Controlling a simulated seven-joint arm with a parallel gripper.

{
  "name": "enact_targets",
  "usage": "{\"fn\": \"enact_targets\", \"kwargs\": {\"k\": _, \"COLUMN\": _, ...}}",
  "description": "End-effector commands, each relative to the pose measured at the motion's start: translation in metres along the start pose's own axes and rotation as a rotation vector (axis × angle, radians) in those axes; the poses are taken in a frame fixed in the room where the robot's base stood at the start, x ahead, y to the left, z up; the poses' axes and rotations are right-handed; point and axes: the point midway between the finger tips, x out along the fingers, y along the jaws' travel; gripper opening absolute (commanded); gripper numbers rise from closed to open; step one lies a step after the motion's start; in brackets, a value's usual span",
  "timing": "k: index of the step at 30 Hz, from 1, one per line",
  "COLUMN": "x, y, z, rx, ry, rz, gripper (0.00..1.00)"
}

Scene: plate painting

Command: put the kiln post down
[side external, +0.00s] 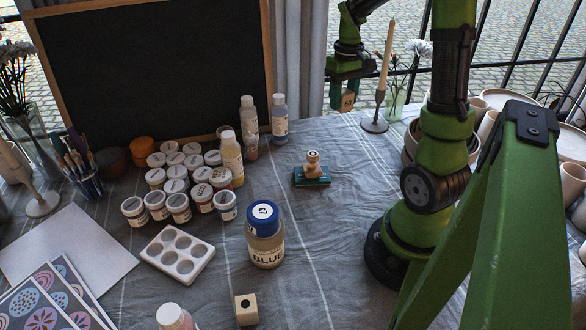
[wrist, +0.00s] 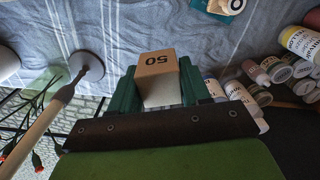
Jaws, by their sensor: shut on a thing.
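My gripper (side external: 347,96) is at the back of the table in the side view, beside the curtain and left of the candle. The post (side external: 348,102) shows small between the fingertips in the side view, seemingly raised above the cloth. Its far underside is hidden. Another pale block with a dark hole (side external: 246,309) stands at the table's front.
A candle in a holder (side external: 375,124) stands close right of my gripper. Paint bottles (side external: 279,120) stand to its left. A stamp on a teal pad (side external: 312,176) and a blue-capped jar (side external: 265,240) stand nearer the front. The cloth (side external: 350,215) right of them is clear.

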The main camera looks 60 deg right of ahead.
Motion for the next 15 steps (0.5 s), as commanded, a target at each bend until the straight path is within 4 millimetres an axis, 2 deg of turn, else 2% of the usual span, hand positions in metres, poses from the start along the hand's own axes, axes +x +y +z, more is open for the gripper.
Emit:
{"fn": "enact_targets", "kwargs": {"k": 1, "x": 0.000, "y": 0.018, "z": 0.003, "rx": 0.071, "ry": 0.001, "rz": 0.001, "gripper": 0.12}}
{"fn": "enact_targets", "kwargs": {"k": 3, "x": -0.001, "y": 0.036, "z": 0.007, "rx": 0.145, "ry": 0.002, "rz": 0.003, "gripper": 0.12}}
{"fn": "enact_targets", "kwargs": {"k": 9, "x": -0.001, "y": 0.072, "z": 0.018, "rx": 0.294, "ry": 0.002, "rz": 0.006, "gripper": 0.12}}
{"fn": "enact_targets", "kwargs": {"k": 11, "x": -0.001, "y": 0.082, "z": 0.022, "rx": 0.333, "ry": 0.003, "rz": 0.007, "gripper": 0.12}}
{"fn": "enact_targets", "kwargs": {"k": 15, "x": 0.023, "y": 0.078, "z": 0.021, "rx": 0.321, "ry": -0.002, "rz": 0.005, "gripper": 0.12}}
